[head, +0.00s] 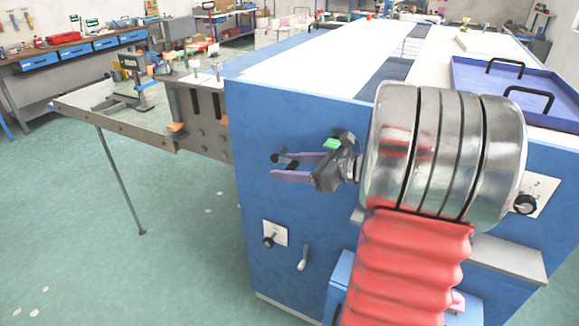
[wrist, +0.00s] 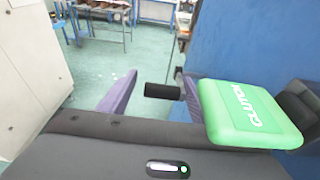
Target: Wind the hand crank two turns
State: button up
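The hand crank's black cylindrical grip (wrist: 162,91) shows in the wrist view between the two purple fingers of my gripper (wrist: 152,98). It lies nearer the right finger, with a clear gap to the left one. In the head view my gripper (head: 275,166) is spread open, pointing left in front of the blue machine's end panel (head: 290,210). A small dark part of the crank shows between the fingers there. The rest of the crank is hidden or too small to make out. I cannot tell whether the right finger touches the grip.
A black knob (head: 268,241) and a small pale lever (head: 303,258) sit lower on the panel. A metal bed (head: 130,122) on a thin leg juts out to the left. A blue tray (head: 470,73) lies on top of the machine.

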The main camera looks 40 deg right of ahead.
jog(key=shift+d, duration=0.15)
jog(key=shift+s+d+r, duration=0.15)
jog(key=shift+s+d, duration=0.1)
jog(key=shift+s, duration=0.15)
jog(key=v, duration=1.2)
jog(key=shift+s, duration=0.45)
jog(key=shift+c, duration=0.5)
